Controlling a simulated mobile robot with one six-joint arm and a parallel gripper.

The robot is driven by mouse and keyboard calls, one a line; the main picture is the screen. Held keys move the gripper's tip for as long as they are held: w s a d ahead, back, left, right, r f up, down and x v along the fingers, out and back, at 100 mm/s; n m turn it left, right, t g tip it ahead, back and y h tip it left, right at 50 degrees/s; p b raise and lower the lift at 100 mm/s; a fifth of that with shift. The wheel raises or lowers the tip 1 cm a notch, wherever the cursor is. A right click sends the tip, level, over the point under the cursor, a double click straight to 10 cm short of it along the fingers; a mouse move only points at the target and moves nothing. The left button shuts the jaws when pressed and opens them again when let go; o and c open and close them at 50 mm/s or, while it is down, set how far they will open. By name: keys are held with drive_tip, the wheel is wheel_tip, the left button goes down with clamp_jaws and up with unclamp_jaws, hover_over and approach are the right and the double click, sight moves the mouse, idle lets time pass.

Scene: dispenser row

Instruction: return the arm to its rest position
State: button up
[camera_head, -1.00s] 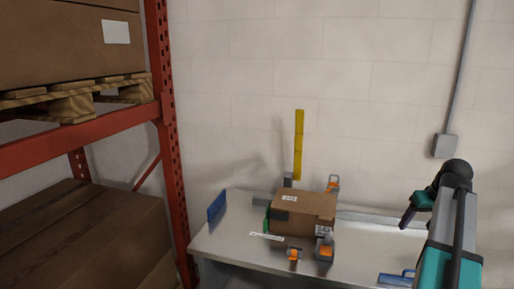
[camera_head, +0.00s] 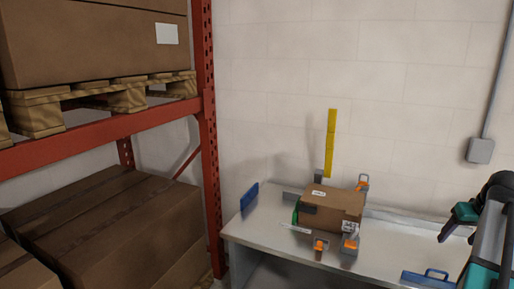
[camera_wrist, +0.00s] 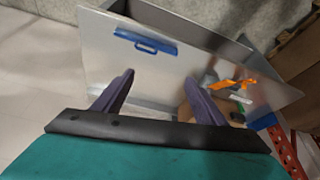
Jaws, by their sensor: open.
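My gripper (camera_wrist: 156,84) shows in the wrist view with its two dark purple fingers spread apart and nothing between them. It is above the metal table, which lies some way beyond the fingertips.
A metal table (camera_head: 258,232) stands against the wall. A cardboard box (camera_head: 335,205) sits on it among orange clamps (camera_head: 350,243). A blue handled object (camera_head: 430,278) lies at the front right. A red shelving rack (camera_head: 207,130) with large boxes stands left.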

drive_tip(key=w+a+f+n+g+y, duration=0.1)
drive_tip(key=w+a+f, duration=0.3)
drive_tip(key=a+f, duration=0.35)
drive_tip(key=w+a+f+n+g+y, duration=0.1)
drive_tip(key=w+a+f, duration=0.3)
drive_tip(key=a+f, duration=0.4)
drive_tip(key=s+a+f+n+g+y+b, duration=0.1)
drive_tip(key=a+f+g, duration=0.1)
drive_tip(key=a+f, duration=0.7)
drive_tip(key=s+a+f+n+g+b, duration=0.1)
drive_tip(key=s+a+f, duration=0.1)
drive_tip(key=a+f, duration=0.7)
drive_tip(key=s+a+f+n+g, duration=0.1)
drive_tip(key=s+a+f+g, duration=0.1)
drive_tip(key=s+a+f, duration=0.6)
drive_tip(key=s+a+f+n+g, duration=0.15)
drive_tip(key=s+a+f, duration=0.3)
drive_tip(key=f, duration=0.65)
drive_tip(key=s+a+f+m+g+h, duration=0.1)
drive_tip(key=s+f, duration=0.3)
drive_tip(key=s, duration=0.5)
drive_tip(key=s+a+f+m, duration=0.2)
drive_tip(key=s+f, duration=0.3)
drive_tip(key=s, duration=0.4)
drive_tip(key=shift+s+g+h+b, duration=0.2)
drive_tip(key=shift+g+h+b, duration=0.15)
drive_tip(key=shift+h+b, duration=0.1)
